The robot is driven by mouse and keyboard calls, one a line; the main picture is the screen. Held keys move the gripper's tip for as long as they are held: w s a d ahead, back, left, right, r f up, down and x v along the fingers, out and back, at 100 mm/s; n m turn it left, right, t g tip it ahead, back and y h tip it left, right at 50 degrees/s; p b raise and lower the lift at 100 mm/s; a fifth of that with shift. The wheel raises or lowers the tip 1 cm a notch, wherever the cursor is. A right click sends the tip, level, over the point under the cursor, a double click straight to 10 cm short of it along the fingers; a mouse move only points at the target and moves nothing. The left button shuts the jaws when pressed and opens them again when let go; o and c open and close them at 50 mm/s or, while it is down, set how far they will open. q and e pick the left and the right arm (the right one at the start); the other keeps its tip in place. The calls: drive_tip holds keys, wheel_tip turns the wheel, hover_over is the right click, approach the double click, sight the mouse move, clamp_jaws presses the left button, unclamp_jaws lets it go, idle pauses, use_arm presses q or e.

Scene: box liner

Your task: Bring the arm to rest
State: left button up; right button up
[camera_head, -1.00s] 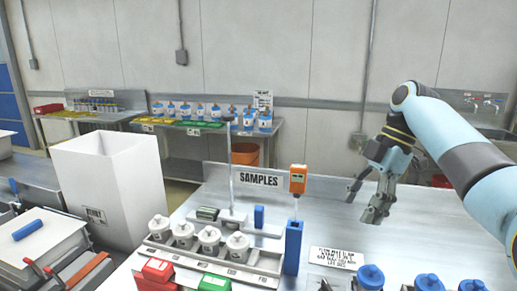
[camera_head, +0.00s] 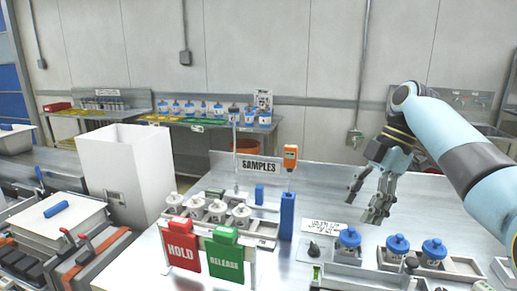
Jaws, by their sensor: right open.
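My right arm comes in from the right edge in the head view. Its gripper (camera_head: 368,197) is open and empty, fingers pointing down. It hangs above the steel bench (camera_head: 420,210), to the right of the blue stand and the SAMPLES sign, apart from both. My left gripper is not in view.
Blue-lidded jars (camera_head: 397,245) stand in trays below my gripper. A blue holder (camera_head: 287,216) with an orange device (camera_head: 290,155) above it stands to the left. Red HOLD (camera_head: 181,244) and green RELEASE (camera_head: 225,254) tags hang in front. A white box (camera_head: 125,165) stands further left.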

drive_tip(key=s+d+f+m+t+h, duration=0.1)
drive_tip(key=s+d+f+m, duration=0.1)
drive_tip(key=s+f+m, duration=0.55)
drive_tip(key=s+d+f+m+t+h, duration=0.1)
drive_tip(key=s+d+f+m+h, duration=0.3)
drive_tip(key=s, duration=0.6)
drive_tip(key=s+r+m+t, duration=0.3)
drive_tip(key=s+m, duration=0.5)
drive_tip(key=s, duration=0.9)
wheel_tip(320, 180, down, 36)
drive_tip(key=s+d+g+b, duration=0.2)
drive_tip(key=d+b, duration=0.1)
drive_tip(key=b, duration=0.8)
use_arm(q)
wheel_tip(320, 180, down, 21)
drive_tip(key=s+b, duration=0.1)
drive_tip(key=b, duration=0.8)
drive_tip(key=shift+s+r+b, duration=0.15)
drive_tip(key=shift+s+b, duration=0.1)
drive_tip(key=shift+b, duration=0.05)
use_arm(e)
drive_tip(key=s+f, duration=0.9)
drive_tip(key=f, duration=0.4)
drive_tip(key=s+f+m+g, duration=0.1)
drive_tip(key=s+f, duration=0.8)
drive_tip(key=f, duration=0.4)
drive_tip(key=shift+s+d+f, duration=0.2)
drive_tip(key=shift+s+d, duration=0.1)
drive_tip(key=shift+d, duration=0.05)
